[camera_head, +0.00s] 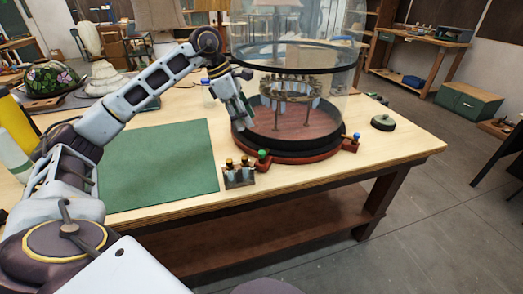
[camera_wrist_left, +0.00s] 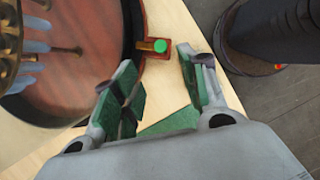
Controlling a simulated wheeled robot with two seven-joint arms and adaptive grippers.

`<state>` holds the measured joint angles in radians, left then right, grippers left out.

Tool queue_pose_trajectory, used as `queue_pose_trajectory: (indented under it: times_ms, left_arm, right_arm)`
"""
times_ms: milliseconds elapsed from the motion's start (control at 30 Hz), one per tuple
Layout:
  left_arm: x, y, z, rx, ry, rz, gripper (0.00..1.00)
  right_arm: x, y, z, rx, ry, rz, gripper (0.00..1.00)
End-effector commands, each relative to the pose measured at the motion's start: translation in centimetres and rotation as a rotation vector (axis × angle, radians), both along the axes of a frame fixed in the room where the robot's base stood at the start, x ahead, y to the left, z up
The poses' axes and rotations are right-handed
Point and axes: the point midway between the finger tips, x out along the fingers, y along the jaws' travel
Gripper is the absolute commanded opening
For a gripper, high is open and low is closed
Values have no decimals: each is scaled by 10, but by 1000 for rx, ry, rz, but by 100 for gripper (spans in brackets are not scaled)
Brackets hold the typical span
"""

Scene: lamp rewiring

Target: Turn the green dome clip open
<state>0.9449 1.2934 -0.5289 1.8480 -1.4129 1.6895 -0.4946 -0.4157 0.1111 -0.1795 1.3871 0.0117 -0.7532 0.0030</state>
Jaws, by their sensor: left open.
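The green dome clip (camera_head: 262,154) sits on a red bracket at the front rim of the round dark base (camera_head: 300,153) under the glass dome (camera_head: 345,85). In the left wrist view the clip's green knob (camera_wrist_left: 160,46) shows just beyond the gap between my fingertips. My left gripper (camera_head: 242,115) is open and empty, reaching down beside the dome's left front, above and apart from the clip. Its green-padded fingers also show in the left wrist view (camera_wrist_left: 161,72). A blue-knobbed clip (camera_head: 352,141) is on the base's right side. My right gripper is not seen.
A small holder (camera_head: 239,176) with several capped pieces stands just in front of the clip, near the table's front edge. A green mat (camera_head: 160,170) lies to the left. A dark round piece (camera_head: 383,123) is at the right. The table's front right is mostly clear.

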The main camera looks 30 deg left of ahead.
Motion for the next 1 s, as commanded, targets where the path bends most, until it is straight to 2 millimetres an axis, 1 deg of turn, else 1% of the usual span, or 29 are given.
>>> queue_pose_trajectory:
  times_ms: [267, 467, 767, 1000]
  left_arm:
    - [3, -6, -17, -1, 2, -1, 43]
    - [8, -14, -40, -1, 3, -1, 43]
    - [16, -27, -77, -1, 2, -2, 43]
    - [22, -37, -105, -2, 1, -2, 43]
  right_arm:
    - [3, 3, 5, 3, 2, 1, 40]
    - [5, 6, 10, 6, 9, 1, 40]
    - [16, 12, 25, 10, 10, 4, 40]
    - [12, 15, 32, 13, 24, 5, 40]
